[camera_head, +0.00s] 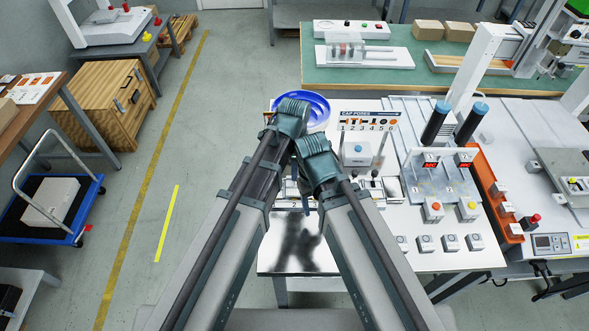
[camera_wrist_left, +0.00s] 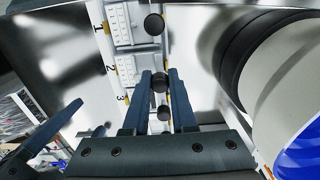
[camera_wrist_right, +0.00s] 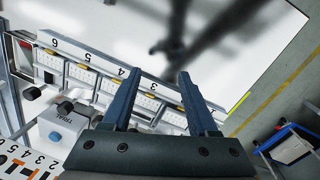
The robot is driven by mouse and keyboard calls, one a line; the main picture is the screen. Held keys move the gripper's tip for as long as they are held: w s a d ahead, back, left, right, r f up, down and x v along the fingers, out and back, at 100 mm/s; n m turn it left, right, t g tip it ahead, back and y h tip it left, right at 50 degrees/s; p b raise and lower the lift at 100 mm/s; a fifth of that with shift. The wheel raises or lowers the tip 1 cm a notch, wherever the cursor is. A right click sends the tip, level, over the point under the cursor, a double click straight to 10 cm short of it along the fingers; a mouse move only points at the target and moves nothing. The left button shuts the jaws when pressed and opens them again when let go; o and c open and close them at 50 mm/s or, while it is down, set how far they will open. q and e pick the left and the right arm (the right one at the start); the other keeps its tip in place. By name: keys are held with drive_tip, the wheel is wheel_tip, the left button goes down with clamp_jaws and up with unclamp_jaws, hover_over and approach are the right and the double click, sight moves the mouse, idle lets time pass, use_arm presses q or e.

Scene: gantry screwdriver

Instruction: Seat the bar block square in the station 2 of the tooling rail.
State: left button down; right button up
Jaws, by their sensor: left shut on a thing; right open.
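The tooling rail (camera_wrist_left: 108,45) runs down the left wrist view with numbers 1, 2 and 3; its station 2 (camera_wrist_left: 124,65) holds a grey dotted piece. I cannot tell the bar block apart from the station fittings. My left gripper (camera_wrist_left: 161,72) is shut, with a black round knob (camera_wrist_left: 160,84) between its fingers, close over the rail near stations 2 and 3. What lies under the knob is hidden. My right gripper (camera_wrist_right: 156,74) is open over the rail (camera_wrist_right: 88,58), near the low-numbered stations, with nothing seen between its fingers. Both grippers are hidden behind my arms in the head view.
A box with a blue button (camera_head: 358,148) and a cap poses board (camera_head: 366,118) stand near the rail. A blue bowl (camera_head: 316,106) is behind my arms. Two black cylinders (camera_head: 436,122) stand to the right. The table's front left (camera_head: 296,245) is clear.

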use_arm(q)
drive_tip(key=shift+f+b, duration=0.55)
drive_tip(key=shift+f, duration=0.05)
use_arm(e)
drive_tip(key=shift+f, duration=0.65)
use_arm(q)
drive_tip(key=c, duration=0.6)
unclamp_jaws()
drive_tip(key=shift+c, duration=0.2)
drive_tip(key=shift+r, duration=0.1)
use_arm(e)
drive_tip(key=shift+r, duration=0.15)
use_arm(q)
wheel_tip(320, 180, up, 14)
drive_tip(key=p, duration=1.4)
use_arm(e)
wheel_tip(320, 180, up, 14)
use_arm(q)
drive_tip(key=shift+f, duration=0.2)
use_arm(e)
drive_tip(key=shift+f, duration=0.2)
